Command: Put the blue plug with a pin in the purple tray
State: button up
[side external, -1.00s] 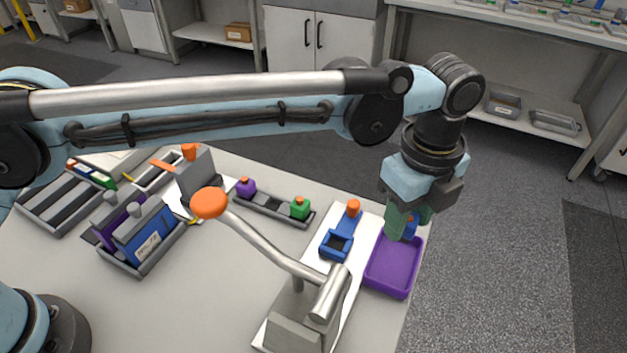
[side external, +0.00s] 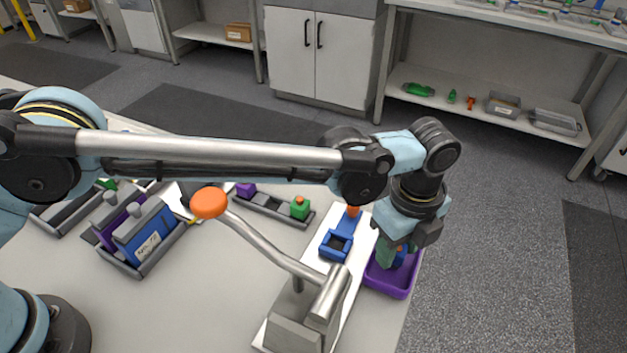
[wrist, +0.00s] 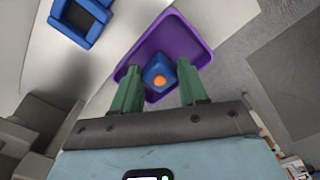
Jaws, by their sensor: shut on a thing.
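The blue plug (wrist: 155,70) with an orange pin on top sits between the green fingers of my gripper (wrist: 158,86) in the wrist view. My gripper is shut on the plug. The purple tray (side external: 389,286) lies at the right edge of the table, and the plug is over or inside it; I cannot tell whether it touches the floor. In the wrist view the tray (wrist: 192,42) shows around the plug.
A blue square holder (side external: 336,246) with an orange knob stands left of the tray. A metal lever with an orange ball (side external: 208,202) rises in front. A grey rail (side external: 262,206) carries purple and green plugs. A grey rack with a blue module (side external: 150,240) stands at left.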

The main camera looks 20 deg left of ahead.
jog(key=o, duration=1.2)
notch_tip(320, 180, up, 12)
jog(key=w+a+r+n+t+h, duration=0.1)
jog(key=a+r+n+t, duration=0.15)
jog(key=a+n, duration=0.65)
jog(key=w+a+r+n+t, duration=0.1)
jog(key=a+r+n, duration=0.3)
jog(key=a, duration=1)
jog(key=s+a+f+n+t, duration=0.1)
jog(key=s+a+f+n, duration=0.1)
jog(key=s+a+n, duration=0.1)
jog(key=s+a+f+n+t, duration=0.1)
jog(key=s+a+f+n, duration=0.2)
jog(key=a, duration=0.5)
jog(key=s+a+f+n+t+y, duration=0.1)
jog(key=s+a+f+n, duration=0.1)
jog(key=s+a+n, duration=0.2)
jog(key=shift+s+a+f+n+t, duration=0.1)
jog(key=shift+s+a+n+t, duration=0.1)
jog(key=shift+a+n, duration=0.4)
jog(key=shift+s+a+f+n+t, duration=0.1)
jog(key=shift+a+n+t, duration=0.05)
jog(key=shift+a+n, duration=0.45)
